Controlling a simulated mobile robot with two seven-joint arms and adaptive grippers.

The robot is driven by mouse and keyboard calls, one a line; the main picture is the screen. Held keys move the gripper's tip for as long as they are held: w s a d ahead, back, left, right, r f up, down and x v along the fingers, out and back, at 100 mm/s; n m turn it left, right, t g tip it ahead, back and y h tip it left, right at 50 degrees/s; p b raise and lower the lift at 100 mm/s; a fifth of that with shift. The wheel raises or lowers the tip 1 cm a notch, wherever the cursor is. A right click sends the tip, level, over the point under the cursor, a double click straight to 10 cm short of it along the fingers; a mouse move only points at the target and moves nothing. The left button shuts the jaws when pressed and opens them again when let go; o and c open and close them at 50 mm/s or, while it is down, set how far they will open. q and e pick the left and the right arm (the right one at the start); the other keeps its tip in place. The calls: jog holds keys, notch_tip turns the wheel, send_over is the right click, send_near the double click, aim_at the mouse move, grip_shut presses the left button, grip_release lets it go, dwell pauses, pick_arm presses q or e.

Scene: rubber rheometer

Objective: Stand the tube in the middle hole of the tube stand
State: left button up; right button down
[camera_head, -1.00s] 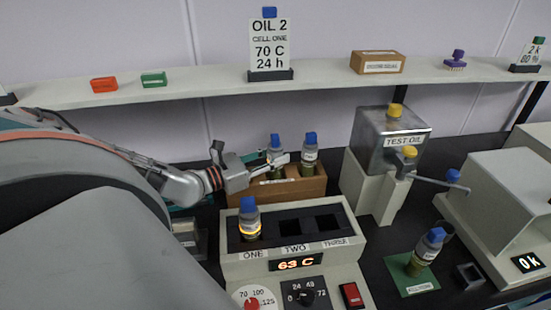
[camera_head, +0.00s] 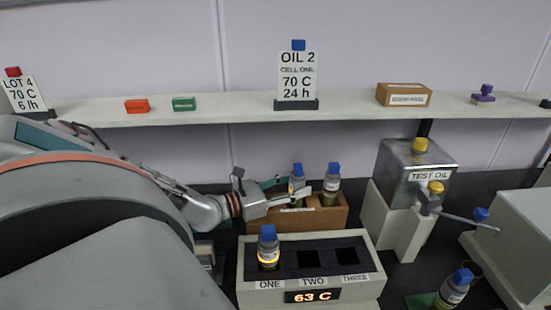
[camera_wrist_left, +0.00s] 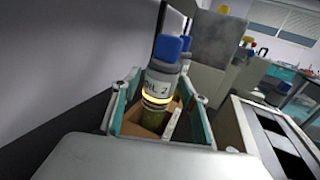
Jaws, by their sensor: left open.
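Two blue-capped glass tubes stand in the wooden stand: a left tube (camera_head: 297,180) and a right tube (camera_head: 332,184). The wooden stand (camera_head: 335,217) is partly hidden by my left gripper (camera_head: 292,191). The left gripper is open, with its fingers at the left tube. In the left wrist view, a tube labelled OIL 2 (camera_wrist_left: 160,82) is upright between the spread fingers, with a glowing orange band. Another blue cap shows just behind it. Whether the fingers touch the tube cannot be told. My right gripper is out of view.
A heating block (camera_head: 350,240) in front reads 63 C; a blue-capped tube (camera_head: 268,247) stands in hole ONE, while TWO and THREE are empty. A TEST OIL tank (camera_head: 415,172) stands right. Another tube (camera_head: 455,290) is at lower right. A shelf (camera_head: 230,112) runs behind.

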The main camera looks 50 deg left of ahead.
pick_arm(q)
jog(key=p+v, duration=0.1)
jog(key=v, duration=0.9)
jog(key=shift+r, duration=0.1)
jog(key=shift+s+a+p, duration=0.2)
jog(key=shift+s+p, duration=0.1)
jog(key=shift+s, duration=0.3)
